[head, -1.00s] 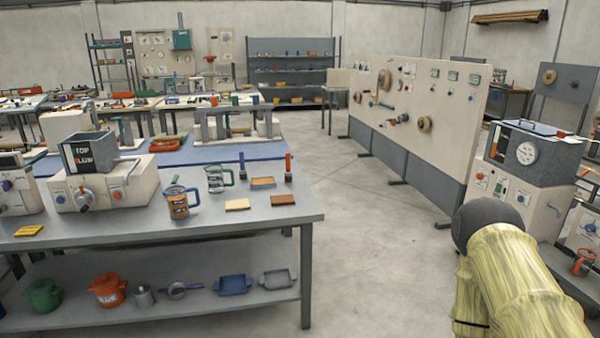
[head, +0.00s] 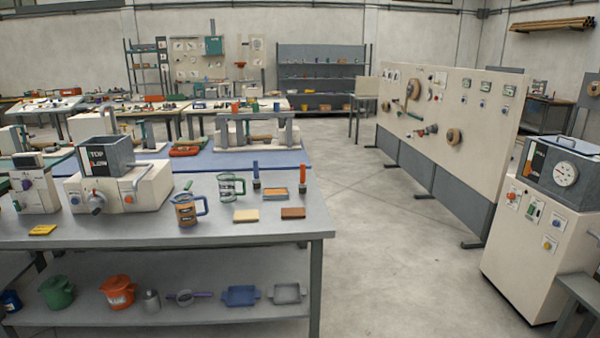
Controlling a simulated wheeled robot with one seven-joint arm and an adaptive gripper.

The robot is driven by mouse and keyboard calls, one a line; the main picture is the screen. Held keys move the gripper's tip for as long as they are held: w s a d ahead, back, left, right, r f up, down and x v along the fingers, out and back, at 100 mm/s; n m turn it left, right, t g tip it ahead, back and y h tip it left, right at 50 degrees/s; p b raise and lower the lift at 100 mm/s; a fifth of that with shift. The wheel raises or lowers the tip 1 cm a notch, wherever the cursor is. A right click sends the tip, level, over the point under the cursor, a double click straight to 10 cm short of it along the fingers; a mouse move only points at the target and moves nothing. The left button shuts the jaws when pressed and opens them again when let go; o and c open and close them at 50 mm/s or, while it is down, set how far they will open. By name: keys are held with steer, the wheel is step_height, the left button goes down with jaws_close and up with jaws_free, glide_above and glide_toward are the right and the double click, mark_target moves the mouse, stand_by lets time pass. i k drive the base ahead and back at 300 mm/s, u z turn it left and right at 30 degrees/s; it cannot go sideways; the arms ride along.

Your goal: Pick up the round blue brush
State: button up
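Two small upright brush-like items stand on the near grey table (head: 130,229), towards its right end. The other upright item (head: 302,178) also has an orange top and stands a little to the right. My gripper is not in view.
A blue-handled mug (head: 186,210), a green-framed jug (head: 231,187) and flat yellow and brown blocks share the table. Several pots and trays sit on its lower shelf. Open floor (head: 400,270) lies between the table and a panel board (head: 450,110). A white machine (head: 540,225) stands right.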

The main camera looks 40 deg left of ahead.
mark_target(256, 179)
steer(key=u, duration=0.1)
steer(key=i, duration=1.25)
steer(key=u, duration=1.25)
steer(key=i, duration=0.75)
steer(key=u, duration=0.8)
